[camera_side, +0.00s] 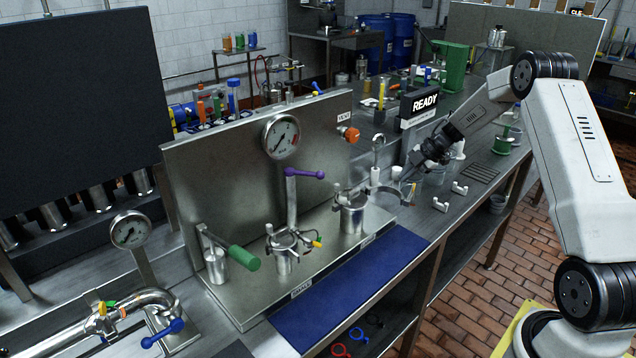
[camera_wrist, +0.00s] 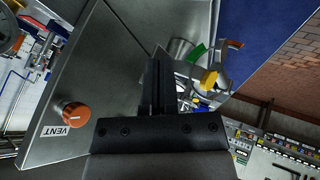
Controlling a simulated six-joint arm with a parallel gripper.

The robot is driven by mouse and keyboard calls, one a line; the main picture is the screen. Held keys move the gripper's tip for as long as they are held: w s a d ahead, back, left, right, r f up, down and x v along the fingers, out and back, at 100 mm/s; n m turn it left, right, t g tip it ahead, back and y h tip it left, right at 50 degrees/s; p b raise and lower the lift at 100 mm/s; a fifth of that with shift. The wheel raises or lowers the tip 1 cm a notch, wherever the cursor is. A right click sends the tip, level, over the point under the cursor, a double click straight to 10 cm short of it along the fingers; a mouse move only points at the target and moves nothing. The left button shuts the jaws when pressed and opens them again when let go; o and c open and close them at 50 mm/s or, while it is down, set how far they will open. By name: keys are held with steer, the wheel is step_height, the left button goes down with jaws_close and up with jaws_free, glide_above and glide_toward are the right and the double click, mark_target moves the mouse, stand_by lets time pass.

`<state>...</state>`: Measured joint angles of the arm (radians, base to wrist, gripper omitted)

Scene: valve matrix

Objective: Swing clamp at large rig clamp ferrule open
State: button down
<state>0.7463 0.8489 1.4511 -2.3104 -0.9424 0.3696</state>
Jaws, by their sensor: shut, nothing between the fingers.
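A steel ferrule (camera_side: 352,215) stands upright on the rig's base plate, right of the purple-handled valve (camera_side: 305,174). A metal clamp (camera_side: 385,190) at its top has curved arms spread wide, one reaching right toward my gripper. My gripper (camera_side: 416,160) is above and beside that arm's right end; I cannot tell whether they touch. In the wrist view my gripper's dark fingers (camera_wrist: 158,85) are together and empty. They partly hide metal fittings with green (camera_wrist: 197,52) and yellow (camera_wrist: 209,78) tabs. A smaller ferrule (camera_side: 283,258) with a coloured-tab clamp stands further left.
The rig's upright steel panel (camera_side: 230,150) carries a gauge (camera_side: 281,136) and an orange VENT knob (camera_side: 349,134). A green-handled valve (camera_side: 243,257) stands at the left. A blue mat (camera_side: 350,290) lies clear in front. White fittings (camera_side: 440,204) lie on the bench at right.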

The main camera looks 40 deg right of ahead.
steer(key=w+d+v, duration=0.1)
steer(key=v, duration=0.7)
steer(key=shift+r, duration=0.15)
steer(key=shift+s, duration=0.1)
steer(key=w+a+r+m+t+h, duration=0.2)
steer(key=w+a+r+m+t, duration=0.15)
steer(key=a, duration=0.45)
steer(key=w+a+r+m+t+h, duration=0.2)
steer(key=w+a+m, duration=0.25)
steer(key=a, duration=0.35)
steer(key=s+a+f+m+g, duration=0.4)
steer(key=s+a, duration=0.4)
steer(key=s, duration=0.4)
steer(key=s+a+f+m+g, duration=0.4)
steer(key=s+a, duration=0.5)
steer(key=s, duration=0.3)
steer(key=shift+a+f+m+h, duration=0.15)
steer(key=shift+f+m+h, duration=0.25)
steer(key=shift+m, duration=0.1)
